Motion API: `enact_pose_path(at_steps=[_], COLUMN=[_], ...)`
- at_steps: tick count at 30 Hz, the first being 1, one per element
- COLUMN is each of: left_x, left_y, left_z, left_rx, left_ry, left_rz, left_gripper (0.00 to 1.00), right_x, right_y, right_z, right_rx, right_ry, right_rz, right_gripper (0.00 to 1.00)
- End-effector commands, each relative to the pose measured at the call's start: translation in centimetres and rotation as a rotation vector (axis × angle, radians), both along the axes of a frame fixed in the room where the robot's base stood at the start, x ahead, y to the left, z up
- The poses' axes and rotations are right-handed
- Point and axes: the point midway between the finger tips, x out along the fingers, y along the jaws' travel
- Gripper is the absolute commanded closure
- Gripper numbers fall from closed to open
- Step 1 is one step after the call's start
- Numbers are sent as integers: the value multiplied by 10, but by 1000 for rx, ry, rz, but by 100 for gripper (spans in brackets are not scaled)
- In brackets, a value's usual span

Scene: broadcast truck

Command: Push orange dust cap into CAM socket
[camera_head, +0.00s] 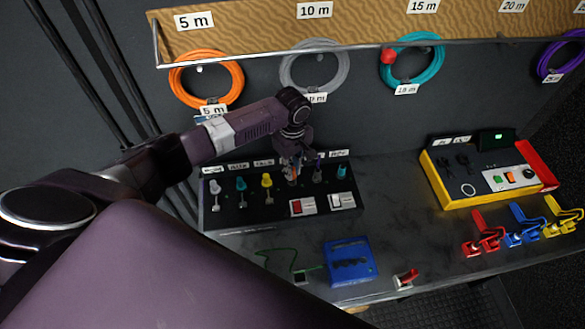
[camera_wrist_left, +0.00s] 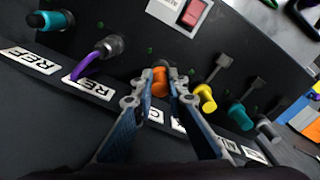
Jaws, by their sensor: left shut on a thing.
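My left gripper (camera_head: 292,165) reaches down to the black connector panel (camera_head: 235,215). In the left wrist view, the left gripper's fingers (camera_wrist_left: 163,84) are closed on both sides of the orange dust cap (camera_wrist_left: 160,82). The cap is at the panel face, in the row between a yellow cap (camera_wrist_left: 207,97) and a socket with a purple part (camera_wrist_left: 85,67). The fingers hide much of it, and the CAM socket behind it is hidden. I cannot tell how deep the cap sits. My right gripper is not in view.
Teal (camera_wrist_left: 240,118) and grey (camera_wrist_left: 266,129) caps stand beyond the yellow one. A red switch (camera_wrist_left: 194,12) is on the panel. A blue box (camera_head: 350,262) lies in front, and a yellow device (camera_head: 455,195) stands right. The bench (camera_head: 400,235) between them is clear.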

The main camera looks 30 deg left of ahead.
Motion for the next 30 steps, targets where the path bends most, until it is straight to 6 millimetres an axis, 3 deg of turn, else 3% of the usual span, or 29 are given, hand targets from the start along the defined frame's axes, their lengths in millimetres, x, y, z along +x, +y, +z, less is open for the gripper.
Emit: enact_pose_path(at_steps=[30], left_x=[0], left_y=[1], left_z=[-7], left_rx=[0], left_ry=[1], left_rz=[2], left_gripper=[99], right_x=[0], right_y=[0], right_z=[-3], right_rx=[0], right_ry=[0], right_rz=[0], right_gripper=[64])
